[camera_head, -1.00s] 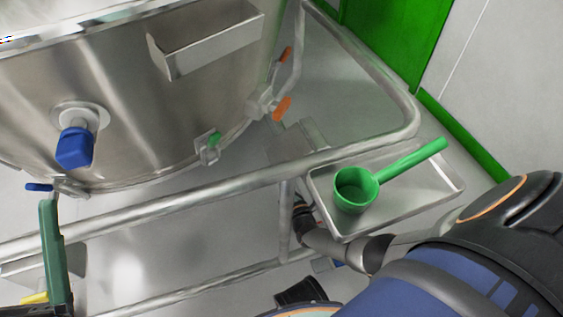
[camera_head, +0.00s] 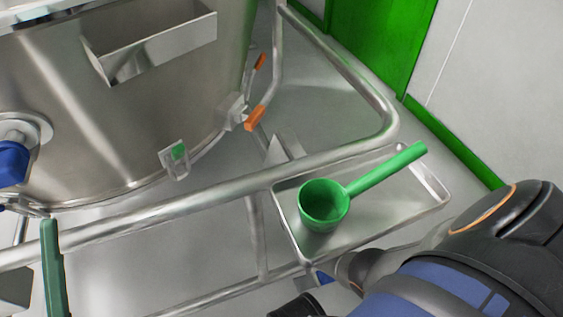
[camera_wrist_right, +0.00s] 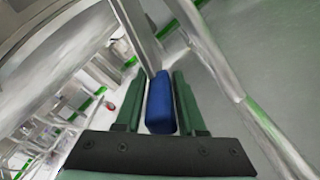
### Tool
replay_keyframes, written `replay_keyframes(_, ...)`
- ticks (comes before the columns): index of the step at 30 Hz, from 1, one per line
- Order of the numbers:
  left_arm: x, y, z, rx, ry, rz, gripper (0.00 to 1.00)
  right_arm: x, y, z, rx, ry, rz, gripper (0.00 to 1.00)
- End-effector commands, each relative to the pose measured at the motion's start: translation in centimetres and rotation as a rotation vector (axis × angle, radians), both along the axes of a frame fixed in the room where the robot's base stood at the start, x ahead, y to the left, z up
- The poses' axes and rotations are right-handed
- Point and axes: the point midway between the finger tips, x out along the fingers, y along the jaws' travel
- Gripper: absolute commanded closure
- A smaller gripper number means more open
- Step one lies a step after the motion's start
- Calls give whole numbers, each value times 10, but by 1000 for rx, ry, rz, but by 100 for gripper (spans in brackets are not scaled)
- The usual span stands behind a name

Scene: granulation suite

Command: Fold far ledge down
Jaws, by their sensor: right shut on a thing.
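The far ledge (camera_head: 420,212) is a shallow metal tray beside the corner of the tubular rail, standing out roughly level. A green scoop (camera_head: 322,205) lies in it, its handle toward the upper right. In the right wrist view my right gripper (camera_wrist_right: 158,78) has its green fingers on either side of a blue grip (camera_wrist_right: 160,105) and is shut on it. In the head view my right gripper is hidden below the ledge, where a bit of blue (camera_head: 323,278) shows. One green finger of my left gripper (camera_head: 53,270) shows at the lower left; its opening cannot be seen.
The rail (camera_head: 180,208) runs between a large steel vessel (camera_head: 120,130) and the ledge. The vessel carries a metal box (camera_head: 160,50), a blue-capped fitting (camera_head: 12,163) and an orange-handled clamp (camera_head: 255,118). A green-edged wall stands at the right.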

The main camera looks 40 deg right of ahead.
Motion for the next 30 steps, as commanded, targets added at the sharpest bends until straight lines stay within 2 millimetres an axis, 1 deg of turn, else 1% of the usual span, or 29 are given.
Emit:
replay_keyframes(1,0,0,-2,0,1,0,18,-3,-9,-1,7,-6,-19,100)
replay_keyframes(13,0,-1,-7,9,1,1,18,-8,-31,-1,5,-17,-20,100)
replay_keyframes(21,0,0,-8,18,0,3,18,-9,-38,0,6,-19,-20,100)
replay_keyframes(30,0,0,-8,18,0,3,18,-9,-38,1,5,-20,-19,100)
